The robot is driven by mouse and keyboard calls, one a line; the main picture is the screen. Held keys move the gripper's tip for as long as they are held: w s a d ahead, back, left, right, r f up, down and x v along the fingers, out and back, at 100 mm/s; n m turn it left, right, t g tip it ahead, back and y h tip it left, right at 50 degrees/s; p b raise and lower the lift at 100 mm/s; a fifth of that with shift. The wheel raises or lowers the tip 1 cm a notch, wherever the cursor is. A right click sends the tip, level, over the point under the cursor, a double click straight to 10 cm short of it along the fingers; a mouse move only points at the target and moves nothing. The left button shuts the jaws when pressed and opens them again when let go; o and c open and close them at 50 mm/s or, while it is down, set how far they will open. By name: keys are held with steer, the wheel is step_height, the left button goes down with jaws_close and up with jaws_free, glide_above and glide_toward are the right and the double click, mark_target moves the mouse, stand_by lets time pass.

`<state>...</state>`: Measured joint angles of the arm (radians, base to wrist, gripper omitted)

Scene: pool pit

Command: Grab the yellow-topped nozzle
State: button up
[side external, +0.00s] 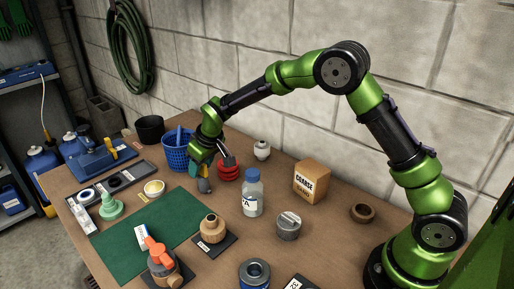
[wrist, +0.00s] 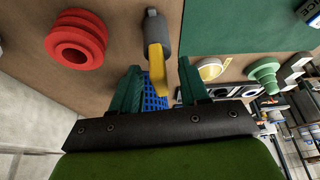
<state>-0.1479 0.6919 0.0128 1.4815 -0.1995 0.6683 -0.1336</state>
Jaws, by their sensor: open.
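The yellow-topped nozzle (wrist: 160,68) shows in the wrist view with a yellow top and a dark grey body. Its yellow end reaches toward the gap between my fingers, and its grey body extends beyond them. In the side view its grey body (side external: 204,186) is on the table just below my gripper (side external: 202,172), partly hidden by the fingers. My gripper, with green fingers, also shows in the wrist view (wrist: 161,84). It is open, with a finger on each side of the yellow part. I cannot tell whether either finger touches it.
A red ribbed piece (side external: 229,173) stands close on the right, and a blue mesh basket (side external: 177,153) close behind on the left. The green mat (side external: 135,232) has some bare room.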

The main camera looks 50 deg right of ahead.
jaws_close()
steer(key=shift+r, duration=0.1)
stand_by(0.3)
